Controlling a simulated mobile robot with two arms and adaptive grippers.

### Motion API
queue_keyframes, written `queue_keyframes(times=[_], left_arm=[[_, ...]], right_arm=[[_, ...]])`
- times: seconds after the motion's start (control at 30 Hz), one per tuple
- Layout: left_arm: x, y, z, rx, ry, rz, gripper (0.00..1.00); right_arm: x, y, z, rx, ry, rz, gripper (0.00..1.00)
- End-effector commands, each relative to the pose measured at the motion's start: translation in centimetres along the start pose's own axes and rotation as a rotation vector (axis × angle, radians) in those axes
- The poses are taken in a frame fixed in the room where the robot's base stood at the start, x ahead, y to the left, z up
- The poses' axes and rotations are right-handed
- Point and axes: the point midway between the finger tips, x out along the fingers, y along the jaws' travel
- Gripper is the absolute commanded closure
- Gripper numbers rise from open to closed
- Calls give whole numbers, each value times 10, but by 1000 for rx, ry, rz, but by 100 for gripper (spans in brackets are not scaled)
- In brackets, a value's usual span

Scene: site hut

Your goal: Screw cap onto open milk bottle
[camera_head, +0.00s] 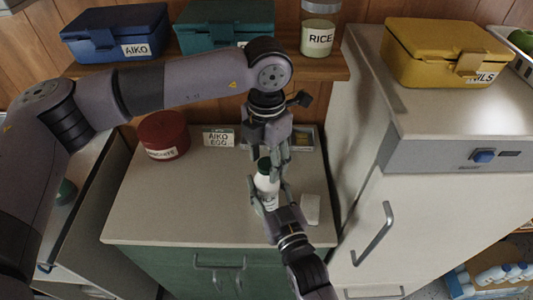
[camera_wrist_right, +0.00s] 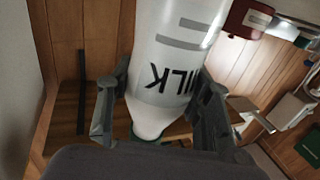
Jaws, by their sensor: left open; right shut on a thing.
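The white milk bottle (camera_head: 267,184) stands upright on the counter in the head view. The right wrist view shows its white body with MILK lettering (camera_wrist_right: 172,62), seen upside down. My right gripper (camera_head: 269,190) comes from the front and is shut on the bottle's body, a finger on each side. A dark green cap (camera_head: 264,163) sits at the top of the bottle; whether it is threaded on cannot be seen. My left gripper (camera_head: 273,158) is open, pointing down just above and beside the cap, and partly hides the bottle's neck.
A small white block (camera_head: 310,209) lies right of the bottle. A dark red round tin (camera_head: 164,135), an AIKO EGG card (camera_head: 218,137) and a small tray (camera_head: 303,139) are behind. A shelf (camera_head: 210,78) with boxes and a rice jar (camera_head: 318,30) overhangs the back. The counter's front left is clear.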

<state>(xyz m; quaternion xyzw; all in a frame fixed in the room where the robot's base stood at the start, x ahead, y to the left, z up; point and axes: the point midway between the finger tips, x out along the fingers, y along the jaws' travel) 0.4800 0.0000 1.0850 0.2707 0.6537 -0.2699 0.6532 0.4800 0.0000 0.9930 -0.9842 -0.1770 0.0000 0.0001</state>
Motion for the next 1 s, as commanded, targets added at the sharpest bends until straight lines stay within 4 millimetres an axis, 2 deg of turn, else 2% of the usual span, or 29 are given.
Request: queue_keyframes(times=[0.1, 0.83, 1.0], left_arm=[[0, 0, 0, 0, 0, 0, 51], [0, 0, 0, 0, 0, 0, 100], [0, 0, 0, 36, 0, 0, 100]], right_arm=[[0, 0, 1, 1, -2, 0, 100], [0, 0, 1, 1, -1, 0, 100], [0, 0, 1, 1, -1, 0, 100]])
